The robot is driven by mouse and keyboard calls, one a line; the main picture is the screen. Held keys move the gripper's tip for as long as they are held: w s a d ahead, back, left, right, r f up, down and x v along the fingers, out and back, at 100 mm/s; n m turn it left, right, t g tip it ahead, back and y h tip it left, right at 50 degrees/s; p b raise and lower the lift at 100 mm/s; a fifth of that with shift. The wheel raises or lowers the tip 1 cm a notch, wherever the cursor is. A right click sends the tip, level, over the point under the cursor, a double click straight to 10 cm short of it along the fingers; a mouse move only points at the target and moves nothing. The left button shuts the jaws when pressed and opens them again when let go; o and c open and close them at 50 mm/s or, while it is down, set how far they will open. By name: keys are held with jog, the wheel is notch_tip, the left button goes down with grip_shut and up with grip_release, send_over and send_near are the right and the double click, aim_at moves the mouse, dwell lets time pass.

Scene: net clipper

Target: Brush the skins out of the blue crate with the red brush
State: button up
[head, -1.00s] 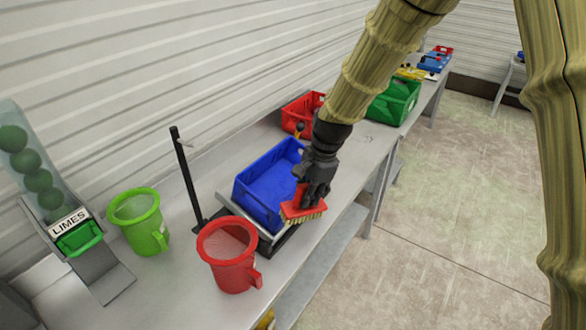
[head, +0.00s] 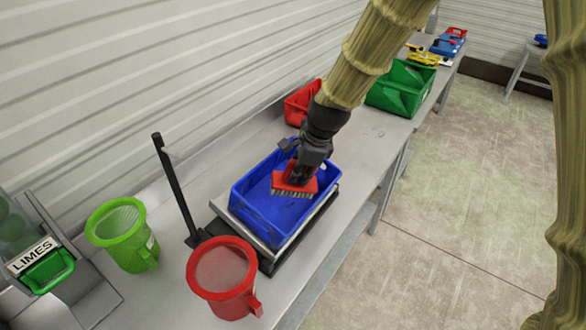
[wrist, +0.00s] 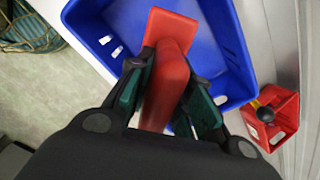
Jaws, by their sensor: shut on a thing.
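The blue crate (head: 249,214) sits on a scale-like platform (head: 272,262) on the metal bench in the head view. My gripper (head: 299,174) is shut on the red brush (head: 294,187), holding it over the crate's opening with its bristles downward. In the wrist view, the brush's red handle (wrist: 168,85) lies between my gripper's fingers (wrist: 160,95), with the blue crate (wrist: 225,35) beyond it. I cannot tell whether the bristles touch the crate floor. No skins can be made out in the visible part of the crate; my gripper and the brush hide some of its inside.
A red jug (head: 226,283) and a green jug (head: 125,238) stand left of the crate. A black post (head: 176,190) rises behind the platform. A limes dispenser (head: 40,265) is far left.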

aim_at(292, 188)
jog(key=shift+w+d+f, duration=0.1)
jog(key=shift+w+f, duration=0.15)
jog(key=shift+f, duration=0.55)
jog(key=shift+f+b, duration=0.3)
jog(key=shift+f, duration=0.15)
jog(key=shift+w+a+f+b, duration=0.25)
jog(key=shift+a+f+b, duration=0.1)
jog(key=shift+f, duration=0.2)
jog(key=shift+b+x, duration=1.8)
jog(key=shift+x, duration=0.65)
jog(key=shift+f, duration=0.1)
jog(key=shift+b+x, duration=0.3)
jog(key=shift+x, duration=0.65)
jog(key=shift+w, duration=0.1)
